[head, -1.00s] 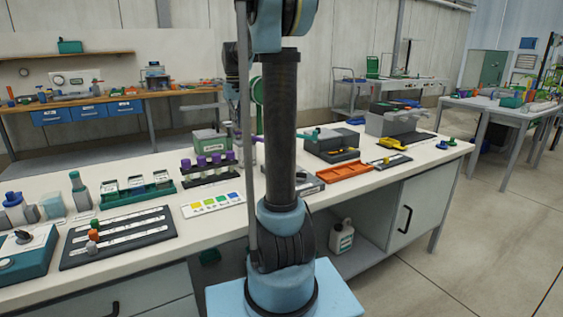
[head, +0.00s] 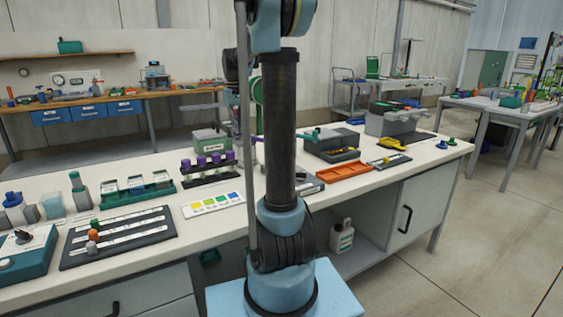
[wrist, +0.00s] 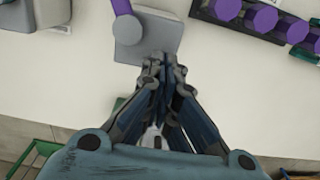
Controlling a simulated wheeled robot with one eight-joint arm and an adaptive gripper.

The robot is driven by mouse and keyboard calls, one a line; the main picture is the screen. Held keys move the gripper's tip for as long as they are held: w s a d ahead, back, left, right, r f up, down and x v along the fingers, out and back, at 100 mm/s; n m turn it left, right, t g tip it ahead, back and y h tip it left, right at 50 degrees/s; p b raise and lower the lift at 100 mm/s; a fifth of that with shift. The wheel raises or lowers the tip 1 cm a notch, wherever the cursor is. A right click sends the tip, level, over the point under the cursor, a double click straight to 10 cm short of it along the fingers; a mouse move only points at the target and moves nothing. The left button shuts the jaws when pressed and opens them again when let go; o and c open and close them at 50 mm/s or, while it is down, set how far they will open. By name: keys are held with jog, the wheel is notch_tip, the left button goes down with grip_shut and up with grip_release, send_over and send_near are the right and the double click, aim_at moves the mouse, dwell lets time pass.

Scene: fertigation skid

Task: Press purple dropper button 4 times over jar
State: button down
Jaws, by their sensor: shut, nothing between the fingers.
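In the head view, my arm hides this area and my gripper.
Purple-capped vials (wrist: 262,18) stand in a dark rack at upper right; the rack (head: 210,177) also shows in the head view. A colour card (head: 212,203), an orange tray (head: 344,170) and a black slotted board (head: 120,237) lie on the bench.

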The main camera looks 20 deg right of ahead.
jog(key=shift+f, duration=0.5)
jog(key=shift+r, duration=1.5)
jog(key=shift+f, duration=0.35)
jog(key=shift+f, duration=0.35)
